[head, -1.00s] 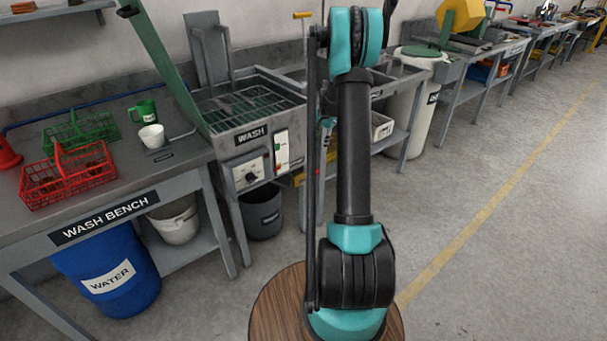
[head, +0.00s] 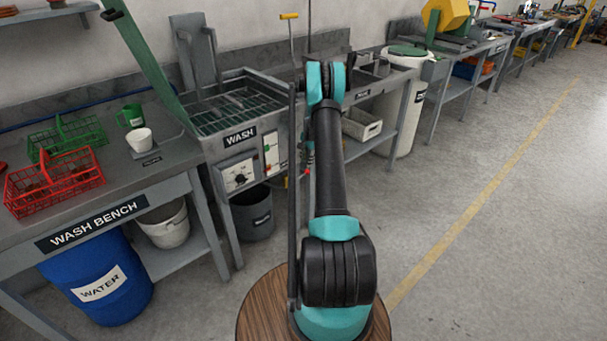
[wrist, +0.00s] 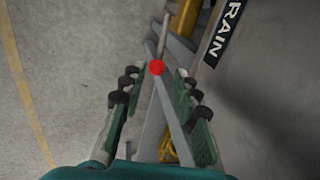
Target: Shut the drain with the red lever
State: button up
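The red lever's round knob (wrist: 156,67) shows in the wrist view, in line with the gap between my fingertips. A thin grey rod appears to run up from it. My gripper (wrist: 156,82) is open, with one green-padded finger on each side of that gap. I cannot tell how deep the knob lies between the fingers; no contact shows. A dark drain label (wrist: 224,33), partly cut off, is at the upper right. In the head view a small red spot (head: 307,172) beside my arm may be the knob; my arm hides most of that area.
The wash unit (head: 239,137) and wash bench (head: 97,223) stand at the left. A dark bucket (head: 253,214) sits on the floor below the unit. A yellow T-handle (head: 289,16) rises behind. The floor at the right is clear, with a yellow line (head: 480,205).

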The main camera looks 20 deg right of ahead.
aim_at(304, 174)
jog(key=f, duration=0.3)
jog(key=w+f, duration=0.1)
jog(key=f, duration=0.5)
jog(key=shift+w+a+f, duration=0.15)
jog(key=shift+w+a, duration=0.2)
grip_shut()
